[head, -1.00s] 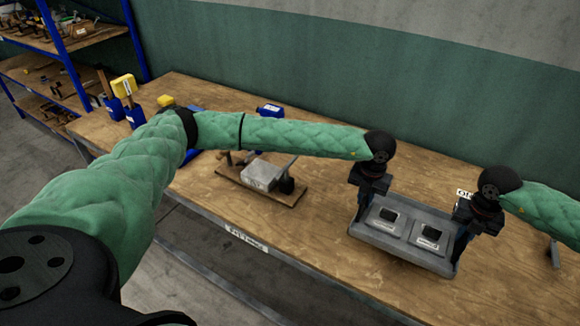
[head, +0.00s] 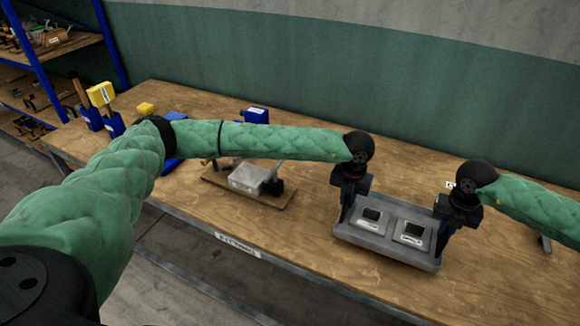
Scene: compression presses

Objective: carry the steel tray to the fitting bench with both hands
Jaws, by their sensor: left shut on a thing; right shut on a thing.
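The grey steel tray (head: 385,251) shows right of centre, over the front part of a wooden-topped bench (head: 300,228). It holds two square grey pieces with dark openings, a left one (head: 370,222) and a right one (head: 411,234). My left gripper (head: 346,216) is shut on the tray's left end. My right gripper (head: 440,238) is shut on its right end. The fingertips are partly hidden by the gripper bodies. The tray looks about level. I cannot tell whether it touches the bench top or hangs just above it.
A wooden board with a grey metal device (head: 248,180) lies left of the tray. Blue and yellow items (head: 103,100) stand at the bench's left end, and a blue box (head: 254,115) sits at the back. Blue-framed shelves (head: 50,60) stand far left. Bench top right of the device is mostly clear.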

